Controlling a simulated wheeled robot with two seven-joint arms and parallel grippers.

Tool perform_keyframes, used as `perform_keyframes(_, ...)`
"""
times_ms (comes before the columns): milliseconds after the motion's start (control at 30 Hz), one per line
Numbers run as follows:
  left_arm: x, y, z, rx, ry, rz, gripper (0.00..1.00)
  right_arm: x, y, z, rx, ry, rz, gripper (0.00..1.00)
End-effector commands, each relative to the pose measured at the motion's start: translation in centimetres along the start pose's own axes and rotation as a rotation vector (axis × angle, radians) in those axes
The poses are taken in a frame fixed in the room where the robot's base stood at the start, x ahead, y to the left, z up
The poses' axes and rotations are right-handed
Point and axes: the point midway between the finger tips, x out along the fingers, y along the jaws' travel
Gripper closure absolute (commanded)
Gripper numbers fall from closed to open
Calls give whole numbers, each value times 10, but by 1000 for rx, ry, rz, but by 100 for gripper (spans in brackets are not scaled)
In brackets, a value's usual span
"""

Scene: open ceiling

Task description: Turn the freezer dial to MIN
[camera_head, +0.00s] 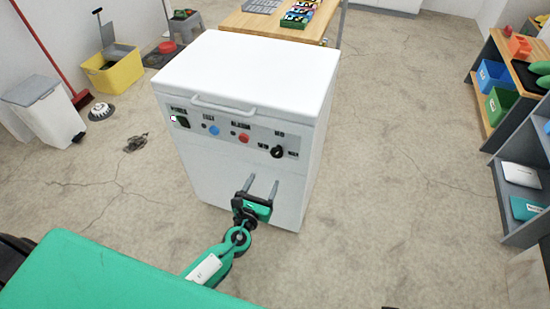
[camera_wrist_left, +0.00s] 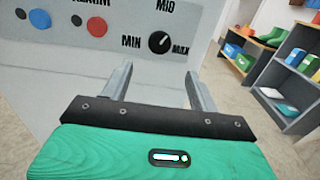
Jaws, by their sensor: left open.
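The white chest freezer (camera_head: 240,160) stands in front of me with its lid shut. Its black dial (camera_head: 277,152) is at the right end of the front panel, and it also shows in the left wrist view (camera_wrist_left: 159,42). Labels there read MIN at the dial's left, MID above and MAX at the right. The dial's white mark points to the upper right, between MID and MAX. My left gripper (camera_head: 262,186) is open and empty, below the dial and apart from it. In the left wrist view the fingers (camera_wrist_left: 158,85) sit below the dial, either side of it. My right gripper is not in view.
A wooden table (camera_head: 262,24) stands behind the freezer. Shelves (camera_head: 510,110) stand at the right. The floor (camera_head: 400,150) between is clear.

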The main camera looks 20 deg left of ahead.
Motion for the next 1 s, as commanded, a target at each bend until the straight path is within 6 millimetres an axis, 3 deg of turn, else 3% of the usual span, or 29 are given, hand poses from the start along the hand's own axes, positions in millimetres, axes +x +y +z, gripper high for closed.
perform_keyframes(500, 94, 0, 0, -3, 1, 2, 39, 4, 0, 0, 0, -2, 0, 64)
perform_keyframes(700, 112, 0, -1, -4, 1, 2, 39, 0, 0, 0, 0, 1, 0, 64)
perform_keyframes(1000, 116, 0, -1, -4, 2, 1, 39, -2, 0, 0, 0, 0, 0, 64)
